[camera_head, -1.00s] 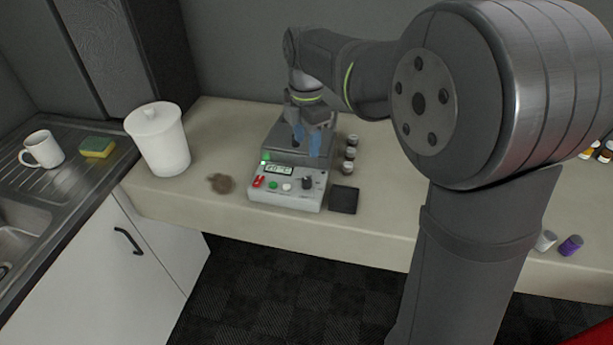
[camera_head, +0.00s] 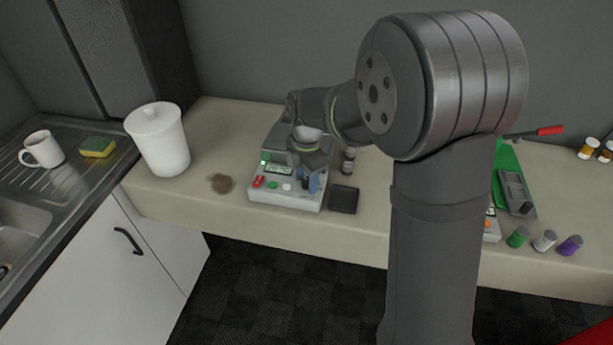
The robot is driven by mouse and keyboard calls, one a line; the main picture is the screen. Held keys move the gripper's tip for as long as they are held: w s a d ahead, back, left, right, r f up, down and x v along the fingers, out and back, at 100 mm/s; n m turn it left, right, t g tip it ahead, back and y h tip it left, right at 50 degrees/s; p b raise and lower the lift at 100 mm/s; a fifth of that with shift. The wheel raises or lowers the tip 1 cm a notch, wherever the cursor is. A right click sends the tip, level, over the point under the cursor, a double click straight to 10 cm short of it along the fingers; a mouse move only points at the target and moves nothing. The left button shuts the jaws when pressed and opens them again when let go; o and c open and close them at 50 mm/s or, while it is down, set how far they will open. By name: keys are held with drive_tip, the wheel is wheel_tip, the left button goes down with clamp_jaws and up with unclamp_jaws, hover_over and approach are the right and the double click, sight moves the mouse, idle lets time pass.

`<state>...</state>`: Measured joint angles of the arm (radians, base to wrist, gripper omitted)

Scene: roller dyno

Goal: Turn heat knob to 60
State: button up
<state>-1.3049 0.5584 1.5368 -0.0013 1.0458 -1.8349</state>
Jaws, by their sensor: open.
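The roller dyno device (camera_head: 286,198) is a light grey box on the counter, with a small lit display (camera_head: 278,169) and a red switch, a green button and a white button on its sloped front. A dark knob, seen in the earlier frame at the right of this panel, is now mostly hidden by my gripper. My gripper (camera_head: 312,182), with blue fingertips, points down over the right end of the panel at the knob's place. It is open. I cannot tell whether the fingers touch the knob. The display digits are too small to read surely.
A black square pad (camera_head: 344,199) lies right of the device, with small jars (camera_head: 348,160) behind it. A white lidded bin (camera_head: 158,139) and a brown stain (camera_head: 221,184) are to the left.

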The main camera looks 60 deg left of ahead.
drive_tip(key=c, duration=1)
drive_tip(key=shift+m, duration=0.4)
drive_tip(key=m, duration=1.8)
drive_tip(key=shift+m, duration=0.3)
drive_tip(key=m, duration=0.3)
drive_tip(key=shift+m, duration=2.3)
